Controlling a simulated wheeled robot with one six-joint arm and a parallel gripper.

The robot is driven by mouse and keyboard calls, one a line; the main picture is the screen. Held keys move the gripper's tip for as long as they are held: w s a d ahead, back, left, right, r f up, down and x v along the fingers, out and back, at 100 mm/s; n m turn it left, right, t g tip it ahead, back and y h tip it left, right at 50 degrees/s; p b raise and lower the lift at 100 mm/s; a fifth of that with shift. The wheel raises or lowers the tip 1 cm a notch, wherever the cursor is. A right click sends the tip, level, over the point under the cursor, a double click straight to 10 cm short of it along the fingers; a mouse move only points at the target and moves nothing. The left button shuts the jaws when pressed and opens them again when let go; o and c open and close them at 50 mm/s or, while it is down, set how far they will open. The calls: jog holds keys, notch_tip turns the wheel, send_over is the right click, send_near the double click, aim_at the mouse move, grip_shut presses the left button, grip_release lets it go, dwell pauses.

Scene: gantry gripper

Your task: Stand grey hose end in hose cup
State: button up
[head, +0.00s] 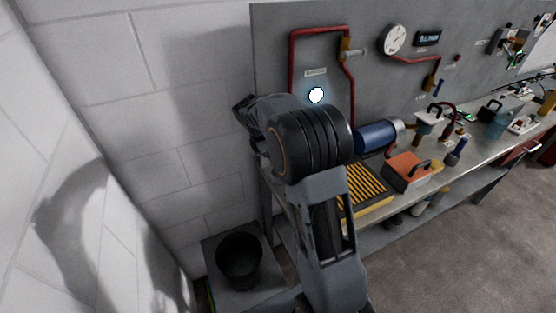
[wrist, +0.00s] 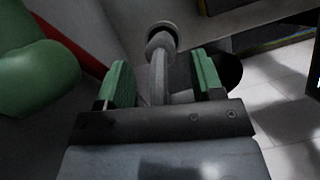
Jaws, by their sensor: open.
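In the wrist view my gripper (wrist: 163,75) is open, with one green-padded finger on each side. A grey hose end (wrist: 160,42) with a round, flared tip stands between the fingers. Gaps show on both sides of its narrow neck, so the pads look apart from it. A dark round opening (wrist: 231,70), which may be the hose cup, is partly hidden behind the right finger. In the head view a black round cup (head: 240,260) sits in a grey block at the lower left, below my arm. The hose end and my fingers are not clearly visible there.
A bench (head: 440,165) runs to the right, with a yellow-slatted tray (head: 366,193), an orange block (head: 407,168) and a blue cylinder (head: 375,138). A grey panel with red pipes stands behind it. In the wrist view a large green rounded object (wrist: 40,70) is close on the left.

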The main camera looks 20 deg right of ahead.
jog(key=s+a+r+m+t+y, duration=0.1)
jog(key=s+a+r+m, duration=0.4)
jog(key=r, duration=0.5)
jog(key=s+a+f+m+t+y, duration=0.1)
jog(key=s+a+f+m+t, duration=0.1)
jog(key=s+m, duration=0.3)
jog(key=s+a+f+m+t+y, duration=0.1)
jog(key=s+m, duration=0.4)
jog(key=s, duration=0.7)
jog(key=shift+a+f+m+t+y, duration=0.3)
jog(key=shift+a+f+t+y, duration=0.1)
jog(key=shift+a+f+y, duration=0.3)
jog(key=shift+d, duration=0.1)
